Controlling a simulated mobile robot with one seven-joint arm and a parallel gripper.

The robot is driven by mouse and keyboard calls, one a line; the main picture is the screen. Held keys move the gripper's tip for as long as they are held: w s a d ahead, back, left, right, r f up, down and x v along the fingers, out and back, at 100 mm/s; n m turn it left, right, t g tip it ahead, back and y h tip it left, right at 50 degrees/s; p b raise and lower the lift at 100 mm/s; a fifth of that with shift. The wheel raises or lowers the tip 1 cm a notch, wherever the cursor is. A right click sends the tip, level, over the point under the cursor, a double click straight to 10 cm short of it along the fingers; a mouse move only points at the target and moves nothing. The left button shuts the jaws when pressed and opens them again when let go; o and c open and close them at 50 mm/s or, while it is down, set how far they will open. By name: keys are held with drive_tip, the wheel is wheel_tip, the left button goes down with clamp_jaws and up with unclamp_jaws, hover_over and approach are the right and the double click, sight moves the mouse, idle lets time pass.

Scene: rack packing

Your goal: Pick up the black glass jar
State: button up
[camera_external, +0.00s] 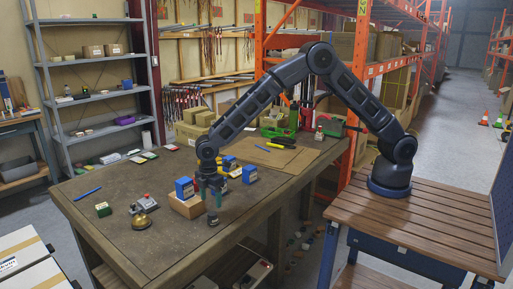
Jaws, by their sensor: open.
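My gripper (211,196) is open and points down over the front right part of the workbench, just right of a blue box on a wooden block. A small dark item (213,219) stands on the bench directly below my fingers. It may be the black glass jar, but it is too small to tell its material or whether my fingers touch it. No other clear black jar shows on the bench.
The blue box (185,187) on its wooden block (186,206) stands close to my gripper's left. Another blue box (249,174) is behind right. A brass-coloured item (141,221) and a green block (103,209) lie left. The workbench (100,240) has bare room at its front left.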

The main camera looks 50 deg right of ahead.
sight(212, 213)
wheel_tip(212, 213, down, 3)
drive_tip(key=shift+r, duration=0.2)
drive_tip(key=shift+s+a+f, duration=0.1)
drive_tip(key=shift+s+f, duration=0.1)
drive_tip(key=shift+f, duration=1.05)
drive_tip(key=shift+s+a+f, duration=0.1)
drive_tip(key=shift+s+f, duration=0.05)
drive_tip(key=shift+f, duration=1.1)
drive_tip(key=c, duration=1.2)
drive_tip(key=shift+o, duration=0.2)
drive_tip(key=shift+r, duration=0.1)
